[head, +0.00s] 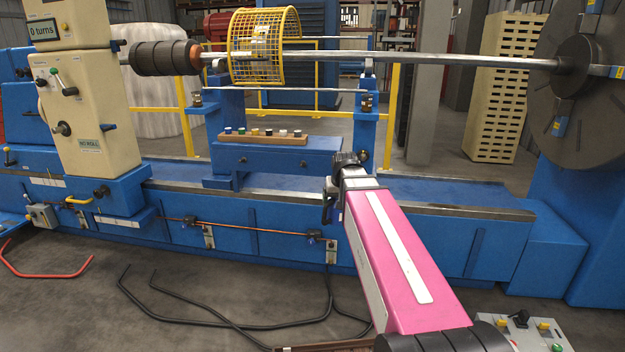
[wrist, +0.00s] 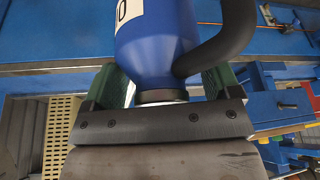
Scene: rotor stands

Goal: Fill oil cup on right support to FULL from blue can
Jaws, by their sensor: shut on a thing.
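In the wrist view my gripper (wrist: 162,88) has its green fingers on either side of a blue can (wrist: 155,42). The can has a white label, a dark curved handle and a light collar at the bottom of the picture. Its far end is cut off by the picture's top edge. In the head view my pink arm reaches toward the blue right support (head: 362,130), and the can cannot be made out there. The small oil cup (head: 367,103) sits on the right support, above my arm's end. Its oil level is too small to read.
The left support (head: 222,125) carries a similar cup (head: 196,99). A wooden rack (head: 265,138) of small coloured items stands between the supports. A long steel shaft (head: 430,59) with a yellow cage (head: 262,68) runs above. A large disc (head: 585,85) stands at right.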

